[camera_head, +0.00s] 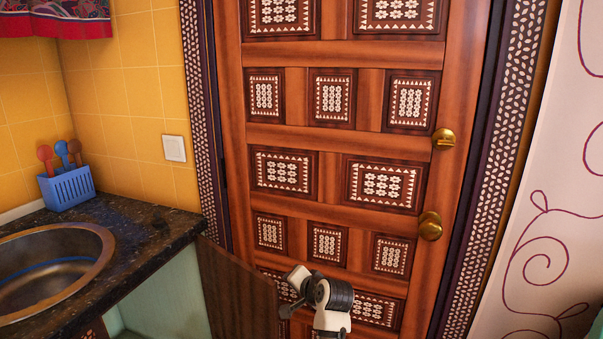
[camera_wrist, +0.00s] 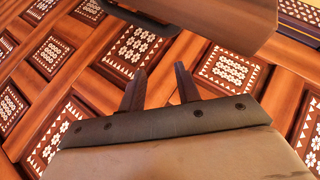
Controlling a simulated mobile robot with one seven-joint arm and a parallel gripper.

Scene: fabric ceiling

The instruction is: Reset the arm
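My arm (camera_head: 333,294), white and black, shows low in the head view in front of the wooden door (camera_head: 345,140). The arm is bent, and its lower part is cut off by the bottom edge. My gripper (camera_wrist: 162,72) shows in the wrist view with its two dark fingers apart and nothing between them. Door panels with white inlay lie behind the fingers. In the head view I cannot make out the fingers clearly.
An open brown cabinet door (camera_head: 236,290) stands close to the left of my arm. A dark counter (camera_head: 150,228) holds a metal sink (camera_head: 95,262) and a blue basket (camera_head: 68,188) of utensils. Brass knobs (camera_head: 430,226) are on the door's right side. A patterned white wall is at right.

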